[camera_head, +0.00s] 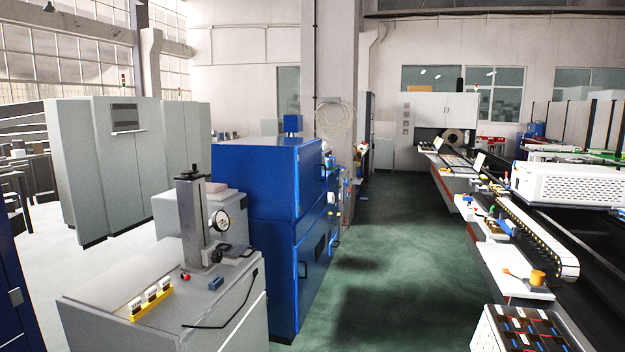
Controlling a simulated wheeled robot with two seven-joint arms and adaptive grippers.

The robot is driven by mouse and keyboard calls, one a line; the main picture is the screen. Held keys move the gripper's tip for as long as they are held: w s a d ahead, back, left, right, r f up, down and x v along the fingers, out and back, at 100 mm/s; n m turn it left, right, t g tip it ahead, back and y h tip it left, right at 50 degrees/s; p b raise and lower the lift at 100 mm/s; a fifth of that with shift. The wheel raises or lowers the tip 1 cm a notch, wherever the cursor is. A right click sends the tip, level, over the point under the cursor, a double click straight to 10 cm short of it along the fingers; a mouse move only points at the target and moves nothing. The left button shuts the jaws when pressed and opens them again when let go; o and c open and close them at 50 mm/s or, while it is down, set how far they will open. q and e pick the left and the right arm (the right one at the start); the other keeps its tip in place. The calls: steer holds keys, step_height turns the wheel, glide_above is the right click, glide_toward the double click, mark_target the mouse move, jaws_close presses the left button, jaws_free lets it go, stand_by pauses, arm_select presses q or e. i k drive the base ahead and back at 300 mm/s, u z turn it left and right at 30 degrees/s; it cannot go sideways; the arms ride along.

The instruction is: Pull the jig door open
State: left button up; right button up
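Neither of my grippers shows in the head view. No part is clearly recognisable as the jig door. A tall blue cabinet (262,215) stands left of the middle, with doors on its right side that look shut. A grey bench cabinet (120,283) stands in front of it at the lower left. On the bench are a grey column stand (190,222) with a round dial gauge (220,220), and a yellow holder (150,302) with several small white pieces.
Green floor (400,270) forms a clear aisle through the middle. A long production line (490,220) with a white machine cover (570,184) borders the right. A white-framed rack (492,335) with dark units is at the lower right. Grey cabinets (130,165) stand at left.

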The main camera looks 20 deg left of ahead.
mark_target(309, 165)
steer(key=u, duration=0.45)
steer(key=k, duration=0.5)
steer(key=u, duration=0.35)
steer(key=i, duration=0.85)
steer(key=z, duration=0.8)
steer(key=i, duration=1.95)
steer(key=z, duration=0.35)
steer(key=i, duration=2)
steer(key=u, duration=0.75)
steer(key=i, duration=1.95)
steer(key=u, duration=0.85)
